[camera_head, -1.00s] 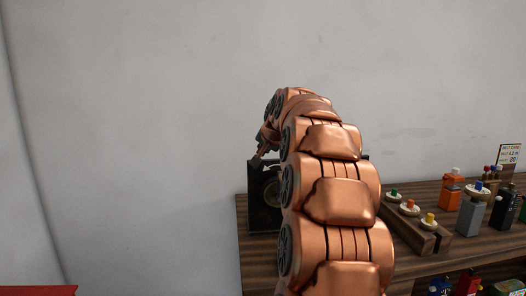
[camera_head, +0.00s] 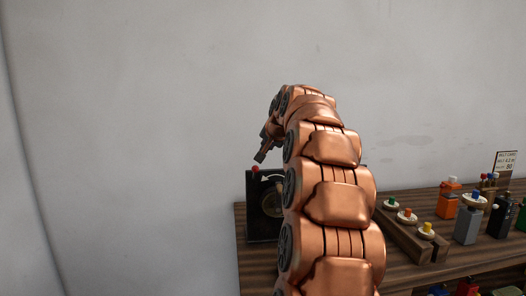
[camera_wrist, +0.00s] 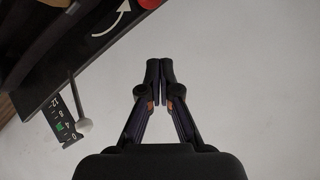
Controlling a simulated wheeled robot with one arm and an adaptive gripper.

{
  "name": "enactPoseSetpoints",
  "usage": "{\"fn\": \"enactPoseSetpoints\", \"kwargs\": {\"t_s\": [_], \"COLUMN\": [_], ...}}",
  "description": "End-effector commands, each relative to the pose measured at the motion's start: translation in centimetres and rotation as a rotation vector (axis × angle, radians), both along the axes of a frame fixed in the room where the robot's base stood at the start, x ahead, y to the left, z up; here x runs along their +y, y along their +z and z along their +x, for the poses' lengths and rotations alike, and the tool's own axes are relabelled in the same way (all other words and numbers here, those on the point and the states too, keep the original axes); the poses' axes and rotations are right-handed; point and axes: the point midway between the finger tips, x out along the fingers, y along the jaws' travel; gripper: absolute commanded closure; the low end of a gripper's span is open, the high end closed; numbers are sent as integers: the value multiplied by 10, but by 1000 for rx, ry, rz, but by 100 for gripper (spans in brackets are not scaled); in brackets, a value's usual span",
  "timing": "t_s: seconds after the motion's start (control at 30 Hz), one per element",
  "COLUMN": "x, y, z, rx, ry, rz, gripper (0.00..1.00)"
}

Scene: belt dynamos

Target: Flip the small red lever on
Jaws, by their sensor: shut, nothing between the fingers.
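A black box-shaped device (camera_head: 257,225) stands at the left end of the wooden bench, partly hidden by my arm. A small red knob (camera_head: 255,169), which looks like the lever's tip, shows at its top left corner beside a white curved arrow. In the wrist view the red knob (camera_wrist: 149,3) is cut off by the top edge, with the arrow on the black panel (camera_wrist: 75,40) to its left. My gripper (camera_head: 260,158) is shut and empty, just above the device near the knob. In the wrist view its fingertips (camera_wrist: 161,64) are apart from the knob.
A pale ball-tipped rod (camera_wrist: 84,125) by a numbered scale (camera_wrist: 58,120) shows in the wrist view. A wooden block with coloured knobs (camera_head: 410,232) and several small bottle-like items (camera_head: 467,222) stand on the bench (camera_head: 350,274) to the right. The wall behind is bare.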

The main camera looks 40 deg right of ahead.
Motion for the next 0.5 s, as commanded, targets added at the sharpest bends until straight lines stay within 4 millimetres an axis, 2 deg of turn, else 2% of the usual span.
{"fn": "enactPoseSetpoints", "kwargs": {"t_s": [0.07, 0.5], "x": [-5, 21], "y": [7, 49], "z": [1, -50], "rx": [1, -3], "ry": [0, 0], "rz": [1, -1], "gripper": [100, 100]}}
